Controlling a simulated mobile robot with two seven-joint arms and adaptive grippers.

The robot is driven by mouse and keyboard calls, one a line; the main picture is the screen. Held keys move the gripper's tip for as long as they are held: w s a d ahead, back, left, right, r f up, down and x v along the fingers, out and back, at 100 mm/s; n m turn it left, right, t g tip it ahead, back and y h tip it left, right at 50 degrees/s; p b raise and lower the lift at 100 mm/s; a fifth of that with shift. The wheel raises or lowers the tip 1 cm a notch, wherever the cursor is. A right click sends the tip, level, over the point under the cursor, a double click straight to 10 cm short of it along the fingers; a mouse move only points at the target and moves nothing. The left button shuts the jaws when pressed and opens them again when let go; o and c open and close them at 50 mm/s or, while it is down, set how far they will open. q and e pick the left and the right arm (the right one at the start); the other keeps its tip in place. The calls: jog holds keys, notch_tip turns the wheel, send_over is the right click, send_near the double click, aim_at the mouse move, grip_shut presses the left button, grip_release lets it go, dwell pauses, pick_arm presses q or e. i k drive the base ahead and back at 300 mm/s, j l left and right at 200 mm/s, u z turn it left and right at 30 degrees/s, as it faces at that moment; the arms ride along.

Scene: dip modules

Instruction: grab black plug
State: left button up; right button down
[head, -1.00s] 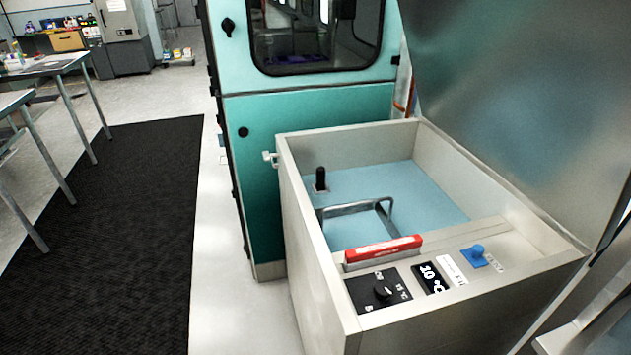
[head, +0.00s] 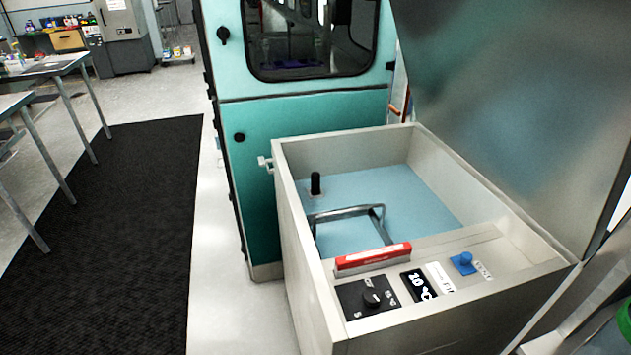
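A black plug (head: 315,184) stands upright on the light blue floor of the open tank (head: 284,200), near its back left corner. A grey metal handle-shaped bar (head: 345,211) stands in front of it and to the right. Neither of my grippers shows in the head view.
A raised metal lid (head: 520,90) rises at the right. A teal cabinet (head: 300,130) stands behind. A black mat (head: 110,230) lies on the left.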

aim_at(314, 176)
jog(key=j+z, duration=0.35)
jog(key=j, duration=0.4)
jog(key=k+j+z, duration=0.1)
jog(key=j+z, duration=0.3)
jog(key=j, duration=0.3)
jog(key=j+z, duration=0.5)
jog(key=j, duration=0.45)
jog(key=i+j+z, duration=0.1)
jog(key=j+z, duration=0.2)
jog(key=j, duration=0.15)
jog(key=j+z, duration=0.25)
jog(key=j, duration=0.2)
jog(key=i, duration=0.05)
